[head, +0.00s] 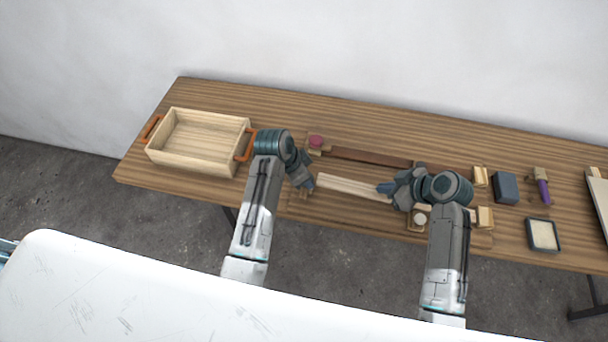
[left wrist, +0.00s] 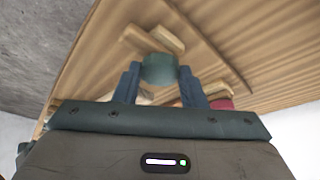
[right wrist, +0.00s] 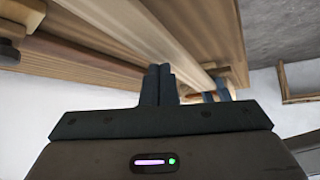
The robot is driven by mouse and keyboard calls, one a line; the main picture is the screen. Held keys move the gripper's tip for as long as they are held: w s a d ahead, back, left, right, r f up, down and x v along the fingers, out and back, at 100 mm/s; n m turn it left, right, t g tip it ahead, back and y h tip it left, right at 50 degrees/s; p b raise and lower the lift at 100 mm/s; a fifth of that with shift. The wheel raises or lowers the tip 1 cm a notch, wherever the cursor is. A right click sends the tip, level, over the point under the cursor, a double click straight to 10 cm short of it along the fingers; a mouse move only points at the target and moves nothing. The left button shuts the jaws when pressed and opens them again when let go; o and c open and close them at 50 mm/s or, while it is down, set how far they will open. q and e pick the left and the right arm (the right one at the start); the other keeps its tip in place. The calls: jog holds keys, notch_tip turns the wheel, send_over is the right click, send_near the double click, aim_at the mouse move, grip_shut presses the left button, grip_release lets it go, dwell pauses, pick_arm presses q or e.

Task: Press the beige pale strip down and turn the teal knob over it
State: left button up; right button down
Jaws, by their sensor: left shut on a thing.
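The beige pale strip (head: 355,187) lies along the front of a wooden board, between my two grippers. My left gripper (head: 310,184) is at its left end. In the left wrist view my left gripper (left wrist: 160,85) is shut on the teal knob (left wrist: 160,68), with a finger on each side. The knob is hidden in the head view. My right gripper (head: 382,188) is at the strip's right part. In the right wrist view its fingers (right wrist: 158,75) are shut together with nothing seen between them, over the pale strip (right wrist: 125,25). Whether they touch it is unclear.
A brown strip (head: 370,158) runs behind, with a red knob (head: 316,141) at its left end. A white knob (head: 420,218) is near my right gripper. A wooden tray (head: 190,160) stands left. A dark block (head: 506,187), purple-handled tool (head: 543,191) and framed pad (head: 542,234) lie right.

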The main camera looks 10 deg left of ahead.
jog(key=shift+f, duration=0.75)
pick_arm(q)
jog(key=o, duration=0.8)
jog(key=shift+o, duration=1.3)
jog(key=shift+a, duration=0.1)
pick_arm(e)
jog(key=shift+a, duration=0.1)
pick_arm(q)
jog(key=shift+r, duration=0.1)
pick_arm(e)
jog(key=shift+s, duration=0.1)
